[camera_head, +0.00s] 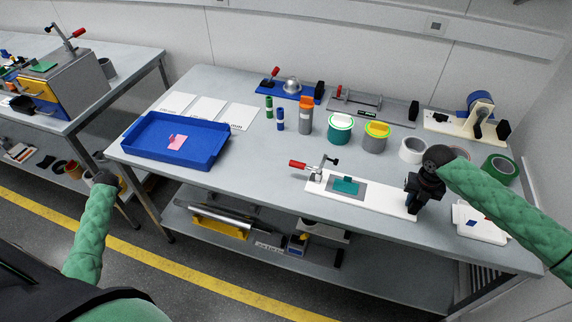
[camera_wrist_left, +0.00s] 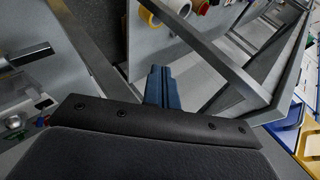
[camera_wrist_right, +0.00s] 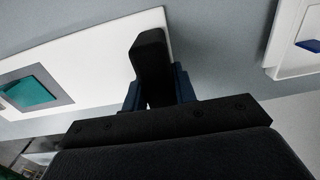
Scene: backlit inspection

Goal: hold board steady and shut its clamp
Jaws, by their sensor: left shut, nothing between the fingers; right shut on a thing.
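A white board (camera_head: 385,203) lies near the table's front edge, with a teal piece (camera_head: 345,186) on its grey square; the teal piece also shows in the right wrist view (camera_wrist_right: 30,91). A clamp (camera_head: 318,172) stands at the board's left end. Its red handle (camera_head: 297,164) points left, and its black tip is raised clear of the teal piece. My right gripper (camera_head: 412,192) is shut on the black block (camera_wrist_right: 151,52) at the board's right end. My left gripper (camera_head: 106,178) is shut and empty, off the table's left front, far from the clamp.
A blue tray (camera_head: 134,148) with a pink piece is at the left of the table. Jars, markers, tape rolls and other clamp boards line the back. A small white tray (camera_head: 463,213) sits right of my right gripper. Bare table lies left of the clamp.

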